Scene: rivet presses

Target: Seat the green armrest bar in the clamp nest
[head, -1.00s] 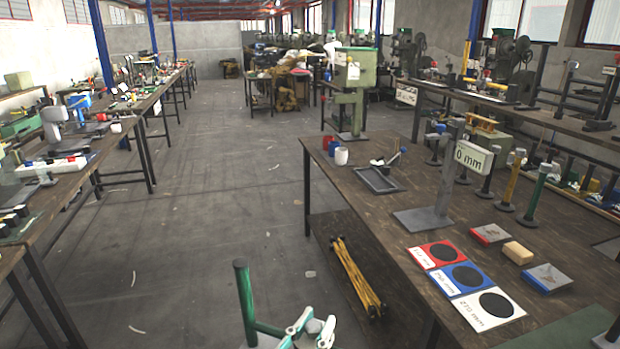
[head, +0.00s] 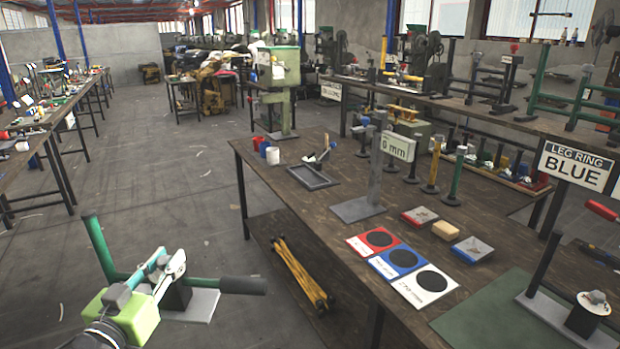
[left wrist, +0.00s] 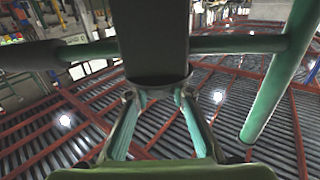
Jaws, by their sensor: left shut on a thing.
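The green armrest bar (head: 130,277) has a green crosspiece with a black grip at its right end and a longer green leg at its left. My left gripper (head: 168,272) is shut on it, left of the bench. The left wrist view shows the green bar (left wrist: 240,44) crossing behind a black block (left wrist: 152,40), with the fingers (left wrist: 158,98) at the block's near end. A grey plate shows below the bar; I cannot tell whether it is joined to it. My right gripper is not in view.
The bench (head: 310,210) carries red, blue and white cards, a grey stand with a "0 mm" sign (head: 398,147), small blocks and a tray (head: 312,177). Yellow bars (head: 300,272) lie under the bench. Floor at left is clear.

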